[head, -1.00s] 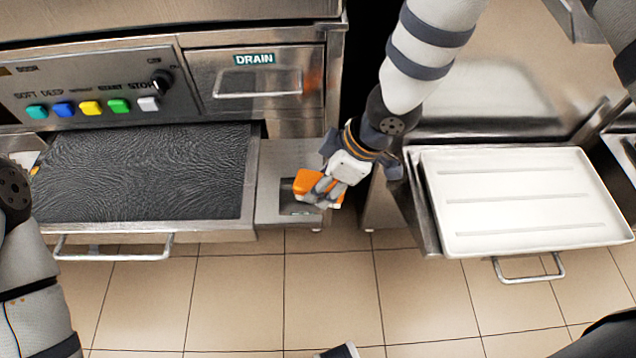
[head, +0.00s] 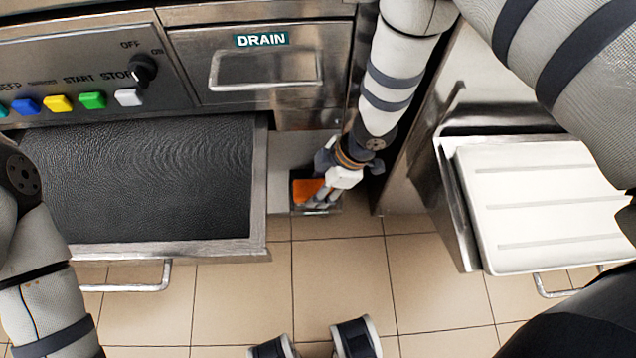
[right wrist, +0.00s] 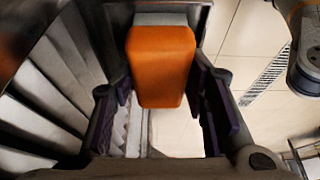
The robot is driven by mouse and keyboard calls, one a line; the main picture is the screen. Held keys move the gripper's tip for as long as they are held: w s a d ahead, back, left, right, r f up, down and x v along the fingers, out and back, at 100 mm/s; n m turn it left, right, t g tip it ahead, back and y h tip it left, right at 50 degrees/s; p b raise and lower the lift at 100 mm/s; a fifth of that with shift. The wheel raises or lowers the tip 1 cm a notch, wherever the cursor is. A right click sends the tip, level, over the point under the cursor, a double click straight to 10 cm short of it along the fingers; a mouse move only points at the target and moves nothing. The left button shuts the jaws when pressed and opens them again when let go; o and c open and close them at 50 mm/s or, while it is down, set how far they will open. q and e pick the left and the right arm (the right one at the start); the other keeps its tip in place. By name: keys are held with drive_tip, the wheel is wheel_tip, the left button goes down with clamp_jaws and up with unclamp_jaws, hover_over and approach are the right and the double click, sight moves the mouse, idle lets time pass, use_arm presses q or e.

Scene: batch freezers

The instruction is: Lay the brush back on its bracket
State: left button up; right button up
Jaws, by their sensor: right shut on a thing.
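The brush shows as an orange block (head: 307,190) in the head view, low beside the left freezer. My right gripper (head: 320,198) is shut on it, reaching down from above. In the right wrist view the orange brush (right wrist: 160,65) stands between my two dark fingers. The bracket (head: 301,209) appears to be the small metal holder at the freezer's right side, under the brush; my gripper and the brush cover much of it. I cannot tell whether the brush touches it. My left arm is at the left edge, its gripper out of view.
The left freezer has a drain drawer (head: 265,80), coloured buttons and a pulled-out drawer with a dark surface (head: 150,175). A white ribbed tray (head: 550,205) sits on the right unit. A narrow gap separates the units.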

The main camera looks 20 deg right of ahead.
drive_tip(key=shift+r, duration=0.15)
drive_tip(key=shift+f, duration=0.2)
drive_tip(key=o, duration=1.1)
drive_tip(key=shift+w, duration=0.1)
drive_tip(key=shift+r, duration=0.1)
